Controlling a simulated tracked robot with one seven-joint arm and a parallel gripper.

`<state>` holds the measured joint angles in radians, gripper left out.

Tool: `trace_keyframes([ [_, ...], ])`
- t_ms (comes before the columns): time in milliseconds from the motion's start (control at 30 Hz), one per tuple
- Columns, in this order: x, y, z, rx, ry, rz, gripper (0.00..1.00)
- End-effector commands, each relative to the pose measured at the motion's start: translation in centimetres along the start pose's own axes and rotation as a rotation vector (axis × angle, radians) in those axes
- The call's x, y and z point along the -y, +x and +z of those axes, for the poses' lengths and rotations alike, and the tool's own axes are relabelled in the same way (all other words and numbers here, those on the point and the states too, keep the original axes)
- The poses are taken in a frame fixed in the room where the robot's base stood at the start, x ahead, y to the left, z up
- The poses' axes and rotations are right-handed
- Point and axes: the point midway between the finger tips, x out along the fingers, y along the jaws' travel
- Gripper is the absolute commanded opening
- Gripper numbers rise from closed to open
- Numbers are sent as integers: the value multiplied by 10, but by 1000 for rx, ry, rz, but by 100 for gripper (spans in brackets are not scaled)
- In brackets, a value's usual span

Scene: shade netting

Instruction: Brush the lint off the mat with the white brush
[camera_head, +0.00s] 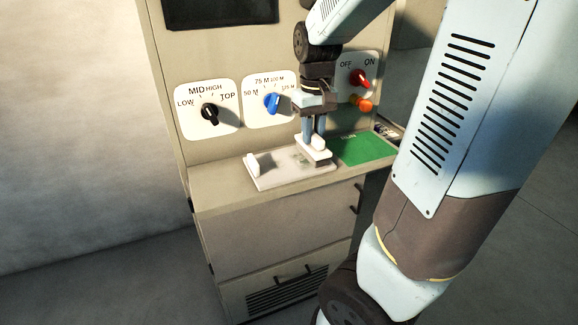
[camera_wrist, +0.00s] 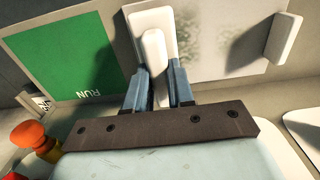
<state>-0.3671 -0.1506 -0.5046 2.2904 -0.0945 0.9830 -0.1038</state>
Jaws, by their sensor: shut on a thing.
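My gripper (camera_head: 313,136) is shut on the upright handle of the white brush (camera_head: 317,156), seen between the two blue-grey fingers (camera_wrist: 157,88) in the wrist view. The brush's flat white base (camera_wrist: 135,22) is over the right end of the pale mat (camera_head: 285,180) in the head view; whether it touches the mat is unclear. The mat (camera_wrist: 235,65) carries grey, speckled lint (camera_wrist: 203,40) beside the brush in the wrist view. A white upright block (camera_wrist: 284,38) stands at the mat's other end, at its left in the head view (camera_head: 251,164).
A green panel marked RUN (camera_wrist: 62,55) lies beside the mat, on the right in the head view (camera_head: 366,149). Behind are a black knob (camera_head: 210,112), a blue knob (camera_head: 271,102), a red switch (camera_head: 360,79) and an orange knob (camera_head: 364,105). The counter's front edge is close.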

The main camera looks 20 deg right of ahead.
Motion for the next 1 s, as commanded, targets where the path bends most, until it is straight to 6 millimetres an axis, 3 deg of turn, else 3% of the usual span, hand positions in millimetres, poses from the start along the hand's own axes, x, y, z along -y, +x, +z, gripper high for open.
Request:
trace_keyframes([
  [1000, 48, 2, 2, 6, -1, -2, 0],
])
